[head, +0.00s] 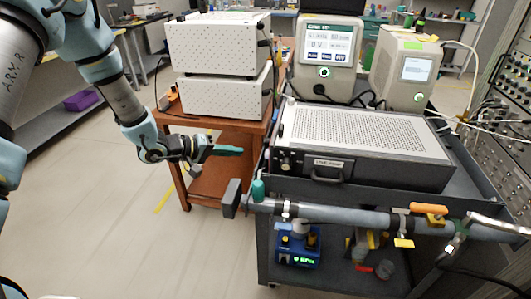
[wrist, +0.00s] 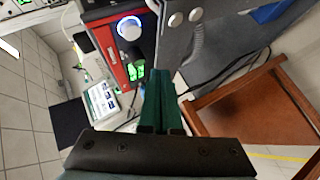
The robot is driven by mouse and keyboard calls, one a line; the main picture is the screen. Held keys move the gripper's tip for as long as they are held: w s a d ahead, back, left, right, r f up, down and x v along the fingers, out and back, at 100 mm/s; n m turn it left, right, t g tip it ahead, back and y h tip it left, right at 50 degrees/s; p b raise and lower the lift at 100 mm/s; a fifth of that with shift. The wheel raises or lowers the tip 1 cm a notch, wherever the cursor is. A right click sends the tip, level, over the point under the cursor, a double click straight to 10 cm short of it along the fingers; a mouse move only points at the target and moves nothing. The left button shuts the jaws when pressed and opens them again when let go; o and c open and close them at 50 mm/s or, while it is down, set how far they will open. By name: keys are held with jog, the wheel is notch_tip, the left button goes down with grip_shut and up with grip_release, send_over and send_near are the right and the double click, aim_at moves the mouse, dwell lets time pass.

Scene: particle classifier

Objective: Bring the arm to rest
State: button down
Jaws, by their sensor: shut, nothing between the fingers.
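My arm reaches down from the upper left of the head view, and my gripper (head: 228,150) points to the right. Its teal fingers lie together with nothing between them. It hangs in front of the wooden table and just left of the grey cart's instrument. In the wrist view the closed teal fingers of my gripper (wrist: 160,85) point up the picture, near the grey edge of the cart.
A grey cart (head: 262,235) carries a perforated instrument (head: 365,135) and two monitor units behind it. White boxes (head: 218,92) stand stacked on a wooden table (head: 205,178). A pipe (head: 340,214) runs along the cart's front. The floor at left (head: 95,205) is clear.

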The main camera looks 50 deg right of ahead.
dwell(0.7)
jog(key=w+a+r+n+t+y, duration=0.1)
jog(key=w+a+r+t+y, duration=0.25)
jog(key=w+a, duration=0.65)
jog(key=w+a+r+n+t+y, duration=0.25)
jog(key=w+a+t, duration=0.35)
jog(key=a, duration=0.5)
jog(key=a+r+y, duration=0.3)
jog(key=a+y, duration=0.1)
jog(key=a, duration=0.8)
jog(key=s+a+r+n+g+y, duration=0.1)
jog(key=s+a+r+g, duration=0.1)
jog(key=s+a, duration=0.4)
jog(key=s+a+r+n+g+y, duration=0.1)
jog(key=s+a+r+g, duration=0.1)
jog(key=s+a, duration=0.5)
jog(key=shift+s+a+r, duration=0.15)
jog(key=shift+a+r, duration=0.1)
jog(key=shift+a, duration=0.25)
jog(key=shift+d+n, duration=0.1)
jog(key=shift+n, duration=0.15)
